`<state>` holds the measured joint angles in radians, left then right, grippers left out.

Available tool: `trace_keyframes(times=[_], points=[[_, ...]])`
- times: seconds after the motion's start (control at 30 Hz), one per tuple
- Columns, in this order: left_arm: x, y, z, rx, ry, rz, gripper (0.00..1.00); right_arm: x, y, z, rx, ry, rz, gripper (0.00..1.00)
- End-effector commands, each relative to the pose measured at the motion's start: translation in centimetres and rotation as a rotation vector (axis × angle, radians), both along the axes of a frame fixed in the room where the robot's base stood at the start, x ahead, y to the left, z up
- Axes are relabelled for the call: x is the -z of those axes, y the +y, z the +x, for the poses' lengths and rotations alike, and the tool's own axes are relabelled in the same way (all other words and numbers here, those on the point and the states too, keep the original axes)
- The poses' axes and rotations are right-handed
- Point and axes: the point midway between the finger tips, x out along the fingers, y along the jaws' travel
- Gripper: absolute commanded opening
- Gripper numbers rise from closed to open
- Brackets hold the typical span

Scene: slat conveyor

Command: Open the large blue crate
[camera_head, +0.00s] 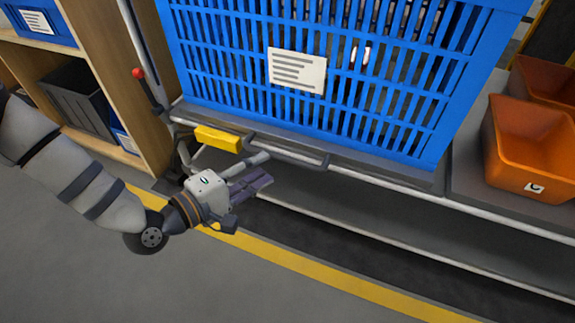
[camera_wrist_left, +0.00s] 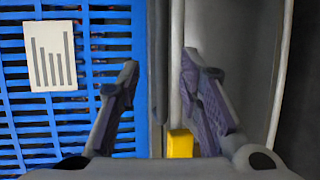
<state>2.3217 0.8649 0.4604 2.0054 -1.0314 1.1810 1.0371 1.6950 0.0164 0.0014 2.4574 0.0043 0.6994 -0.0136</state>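The large blue crate (camera_head: 300,115) with slatted walls and a white label (camera_head: 297,70) stands on the conveyor. Its top is cut off by the upper edge, so I cannot see a lid. In the left wrist view the crate wall (camera_wrist_left: 65,137) and its label (camera_wrist_left: 52,56) fill the left side. My left gripper (camera_head: 266,168) is open and empty, low in front of the crate, by the conveyor's front rail. In the left wrist view its fingers (camera_wrist_left: 160,68) are spread apart. A yellow block (camera_head: 218,138) on the rail is just above the gripper; it also shows in the wrist view (camera_wrist_left: 180,144). My right gripper is not in view.
Orange bins (camera_head: 530,145) stand on the right. A wooden shelf (camera_head: 110,60) with a dark bin (camera_head: 80,97) and blue bins is at the left. A lever with a red knob (camera_head: 138,73) rises near the crate's left side. The floor in front is clear, with a yellow line (camera_head: 330,275).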

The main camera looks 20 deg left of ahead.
Motion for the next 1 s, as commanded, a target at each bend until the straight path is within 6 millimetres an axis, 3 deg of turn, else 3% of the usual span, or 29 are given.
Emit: trace_keyframes(times=[0.1,0.3,0.63,0.8,1.0], points=[[1.1,-1.3,2.7,0.003,0.002,0.0,0.33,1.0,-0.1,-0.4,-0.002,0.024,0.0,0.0],[1.5,-2.7,5.6,0.003,0.004,0.003,0.33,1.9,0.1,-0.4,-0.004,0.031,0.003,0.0],[1.4,-3.0,6.2,0.001,0.005,0.002,0.33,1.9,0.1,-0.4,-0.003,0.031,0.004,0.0],[1.4,-2.9,6.2,0.001,0.005,0.002,0.0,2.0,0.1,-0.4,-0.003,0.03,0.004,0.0],[1.4,-2.9,6.2,0.001,0.005,0.002,0.0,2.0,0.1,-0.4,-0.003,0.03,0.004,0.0]])
